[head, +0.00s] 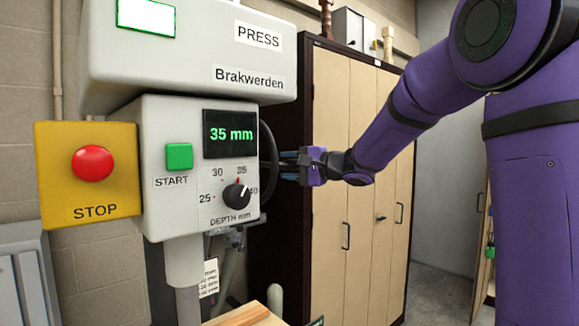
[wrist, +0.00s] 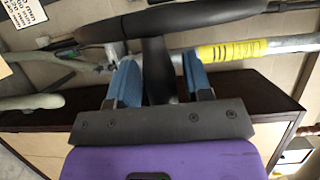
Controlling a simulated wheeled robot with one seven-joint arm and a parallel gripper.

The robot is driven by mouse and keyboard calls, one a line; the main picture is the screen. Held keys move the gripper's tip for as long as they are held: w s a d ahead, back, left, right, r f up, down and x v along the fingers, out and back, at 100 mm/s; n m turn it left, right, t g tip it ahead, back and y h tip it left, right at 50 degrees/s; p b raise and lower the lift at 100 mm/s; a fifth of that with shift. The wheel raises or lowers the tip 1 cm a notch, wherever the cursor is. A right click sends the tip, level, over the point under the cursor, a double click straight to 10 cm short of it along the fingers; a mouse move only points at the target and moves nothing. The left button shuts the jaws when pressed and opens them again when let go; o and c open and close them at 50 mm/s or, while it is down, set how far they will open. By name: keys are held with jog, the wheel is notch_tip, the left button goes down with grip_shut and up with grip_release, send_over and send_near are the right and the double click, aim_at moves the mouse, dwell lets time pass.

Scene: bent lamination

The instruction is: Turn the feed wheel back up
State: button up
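The feed wheel (head: 268,158) is a black wheel on the right side of the grey press, seen nearly edge-on and partly hidden by the press housing in the head view. My gripper (head: 286,165) reaches it from the right. In the wrist view, the wheel's dark rim (wrist: 222,27) runs across the top, and a dark spoke (wrist: 158,72) comes down between the two blue fingers of my gripper (wrist: 160,80). Gaps show on both sides of the spoke, so the fingers are apart around it. The display (head: 231,134) reads 35 mm.
The press front has a green START button (head: 179,157), a depth dial (head: 236,196) and a red STOP button (head: 92,163) on a yellow box. A tall cabinet (head: 340,130) stands behind my gripper. A pipe with yellow wrapping (wrist: 222,53) passes behind the wheel.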

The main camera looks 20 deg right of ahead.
grip_shut()
jog(key=shift+r, duration=0.15)
